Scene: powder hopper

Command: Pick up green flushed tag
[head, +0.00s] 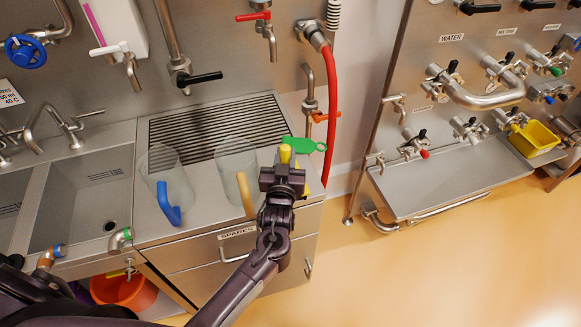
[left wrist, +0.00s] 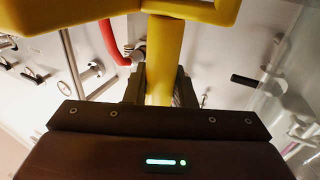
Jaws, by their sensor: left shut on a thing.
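The green tag (head: 304,145) is flat with a rounded end and shows just behind and right of my left gripper in the head view. Its left end passes behind the gripper, and no green shows in the left wrist view. My left gripper (head: 285,160) is shut on the yellow handle (left wrist: 164,60) of a yellow object, whose wider body spans the top of the left wrist view. In the head view only small yellow parts (head: 286,152) show around the jaws. My right gripper is not in view.
Two clear jugs, one with a blue handle (head: 167,203) and one with a tan handle (head: 245,195), stand left of my gripper on the steel counter. A red hose (head: 331,110) hangs close behind the tag. A yellow bin (head: 533,139) sits at the right.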

